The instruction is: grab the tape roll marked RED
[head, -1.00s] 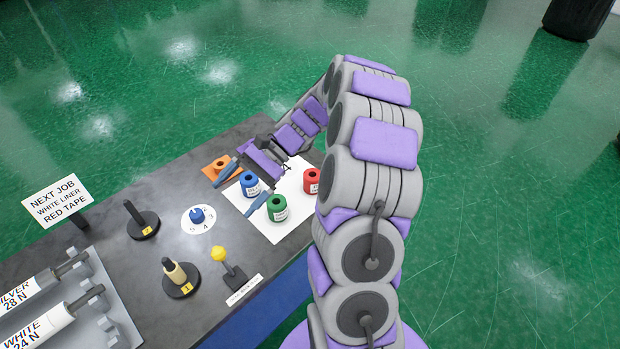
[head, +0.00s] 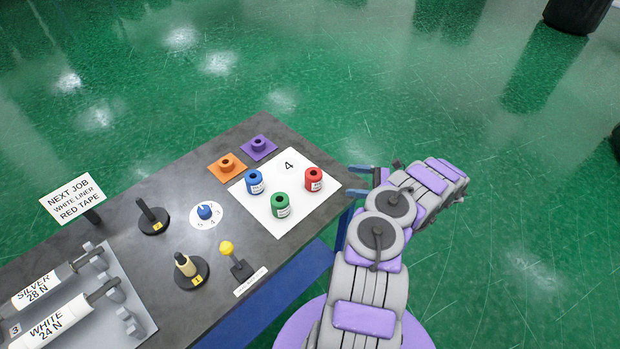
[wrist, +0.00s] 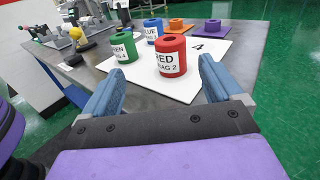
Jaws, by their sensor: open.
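The red tape roll (head: 313,180) stands upright near the right edge of a white mat (head: 265,215) on the dark table. In the wrist view the red roll (wrist: 171,57) shows a label reading "RED" and "TAG 2". My gripper (wrist: 160,85) is open and empty, with blue fingers pointing at the red roll. The roll stands beyond the fingertips, roughly centred between them and slightly right.
A green roll (head: 280,205) and a blue roll (head: 254,182) stand on the same mat, left of the red one. Orange (head: 227,167) and purple (head: 259,147) pads lie behind. A yellow-knobbed lever (head: 232,258), a dial (head: 205,211) and posts stand further left.

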